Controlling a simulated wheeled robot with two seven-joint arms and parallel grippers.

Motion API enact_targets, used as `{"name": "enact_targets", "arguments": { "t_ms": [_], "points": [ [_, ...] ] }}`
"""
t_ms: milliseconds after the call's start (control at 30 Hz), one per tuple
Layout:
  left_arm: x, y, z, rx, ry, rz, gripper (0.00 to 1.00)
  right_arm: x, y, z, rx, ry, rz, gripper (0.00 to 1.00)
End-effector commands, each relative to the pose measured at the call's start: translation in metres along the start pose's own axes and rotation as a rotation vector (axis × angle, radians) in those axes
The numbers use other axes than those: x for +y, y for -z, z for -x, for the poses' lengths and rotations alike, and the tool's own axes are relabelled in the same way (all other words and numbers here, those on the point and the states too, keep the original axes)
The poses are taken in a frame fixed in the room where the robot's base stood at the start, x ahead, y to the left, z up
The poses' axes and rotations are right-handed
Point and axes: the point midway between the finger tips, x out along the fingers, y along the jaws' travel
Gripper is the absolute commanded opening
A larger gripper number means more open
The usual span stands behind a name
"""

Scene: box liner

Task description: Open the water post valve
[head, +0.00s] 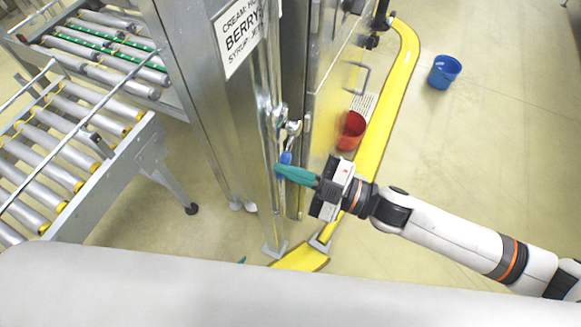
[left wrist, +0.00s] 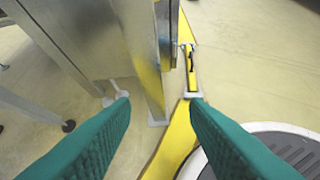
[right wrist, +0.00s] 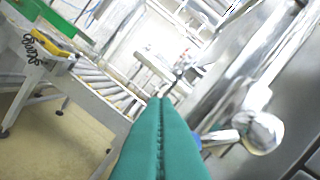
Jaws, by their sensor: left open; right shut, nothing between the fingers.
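The water post valve (head: 292,128) is a shiny metal fitting on the side of the steel post, with a blue lever (head: 285,158) hanging down from it. In the right wrist view the rounded metal valve body (right wrist: 263,132) and the blue lever (right wrist: 215,136) are just right of the fingers. My right gripper (head: 279,170) is shut and empty, its green fingertips at the lever's lower end; I cannot tell if they touch. My left gripper (left wrist: 158,100) is open and empty, low down over the floor; only a green tip (head: 243,260) shows in the head view.
A roller conveyor (head: 75,150) stands at the left. A steel cabinet with a sign (head: 240,35) adjoins the post. A yellow floor rail (head: 385,110) runs behind my right arm.

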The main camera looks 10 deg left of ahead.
Motion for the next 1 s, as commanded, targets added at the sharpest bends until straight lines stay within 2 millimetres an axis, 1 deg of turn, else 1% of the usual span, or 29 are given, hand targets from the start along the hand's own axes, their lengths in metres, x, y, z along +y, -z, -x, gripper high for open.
{"name": "enact_targets", "arguments": {
  "t_ms": [33, 67, 100, 200, 300, 333, 400, 500, 1000],
  "points": [
    [0.002, 0.041, 0.002, 0.128, 0.0, 0.027, 0.41, 0.0, 0.0, 0.0, -0.001, 0.0, -0.001, 0.0],
    [0.003, 0.064, 0.006, 0.202, 0.001, 0.045, 0.41, 0.0, 0.0, 0.0, -0.001, 0.0, -0.001, 0.0],
    [0.003, 0.092, 0.012, 0.295, -0.001, 0.067, 0.41, 0.0, 0.0, 0.0, -0.001, 0.0, -0.001, 0.0],
    [0.002, 0.148, 0.032, 0.491, -0.006, 0.118, 0.41, 0.0, 0.0, 0.0, -0.001, 0.0, -0.001, 0.0],
    [-0.001, 0.186, 0.052, 0.63, -0.012, 0.156, 0.41, 0.0, -0.001, 0.0, -0.001, 0.0, -0.001, 0.0],
    [-0.001, 0.193, 0.056, 0.66, -0.013, 0.164, 0.41, 0.0, -0.001, 0.0, -0.001, 0.0, -0.001, 0.0],
    [-0.003, 0.206, 0.065, 0.711, -0.016, 0.177, 0.41, 0.0, 0.0, 0.0, -0.001, 0.0, 0.0, 0.0],
    [-0.003, 0.214, 0.071, 0.744, -0.018, 0.187, 0.41, 0.001, 0.001, 0.0, -0.001, -0.002, 0.008, 0.0],
    [-0.004, 0.216, 0.069, 0.745, -0.018, 0.186, 0.41, 0.001, 0.007, 0.001, -0.001, -0.014, 0.098, 0.0]
  ]
}}
